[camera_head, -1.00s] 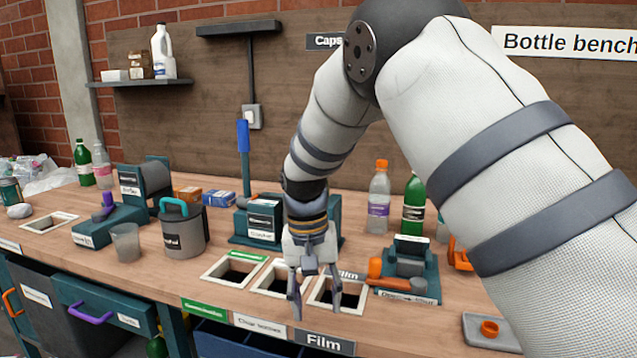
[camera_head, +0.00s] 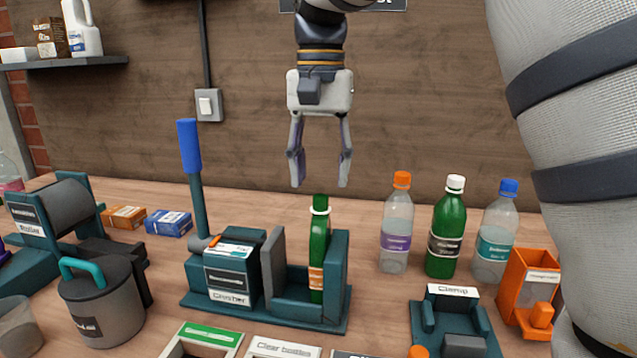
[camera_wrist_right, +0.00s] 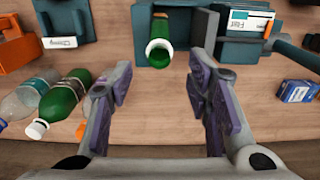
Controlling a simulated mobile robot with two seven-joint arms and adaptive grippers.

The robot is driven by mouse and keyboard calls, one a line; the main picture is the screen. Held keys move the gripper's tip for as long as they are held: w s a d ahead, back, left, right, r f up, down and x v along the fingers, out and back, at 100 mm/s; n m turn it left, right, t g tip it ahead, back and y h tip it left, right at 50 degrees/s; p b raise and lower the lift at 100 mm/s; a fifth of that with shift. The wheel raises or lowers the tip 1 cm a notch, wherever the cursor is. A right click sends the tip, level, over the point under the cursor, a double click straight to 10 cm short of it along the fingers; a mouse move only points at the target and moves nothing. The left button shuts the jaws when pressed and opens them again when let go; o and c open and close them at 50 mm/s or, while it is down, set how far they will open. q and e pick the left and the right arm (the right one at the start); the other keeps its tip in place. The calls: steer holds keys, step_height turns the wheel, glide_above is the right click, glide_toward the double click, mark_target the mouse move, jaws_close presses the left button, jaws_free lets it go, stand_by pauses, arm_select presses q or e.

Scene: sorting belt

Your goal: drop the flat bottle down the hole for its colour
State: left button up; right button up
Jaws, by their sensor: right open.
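The flat bottle (camera_head: 319,250) is green, thin and upright, with an orange label low on its side. It stands in the open jaw of the teal crusher (camera_head: 235,280); its lower end is hidden. It also shows from above, neck toward me, in the right wrist view (camera_wrist_right: 160,38). My right gripper (camera_head: 320,183) is open and empty, pointing down above the bottle's neck, fingers apart and not touching it. The green-labelled hole (camera_head: 210,334) and the clear bottles hole (camera_head: 284,347) are cut off at the bottom edge. My left gripper is not in view.
A clear bottle (camera_head: 396,228), a whole green bottle (camera_head: 446,225) and a blue-capped bottle (camera_head: 495,235) stand right of the crusher. The crusher's blue-handled lever (camera_head: 190,150) rises at its left. The clamp (camera_head: 450,325) sits in front of the bottles.

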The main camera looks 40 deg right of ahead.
mark_target(320, 216)
step_height(320, 216, down, 10)
steer(key=shift+s+f, duration=0.1)
steer(key=shift+f, duration=0.05)
jaws_close()
steer(key=shift+r, duration=4.65)
steer(key=shift+r, duration=2.85)
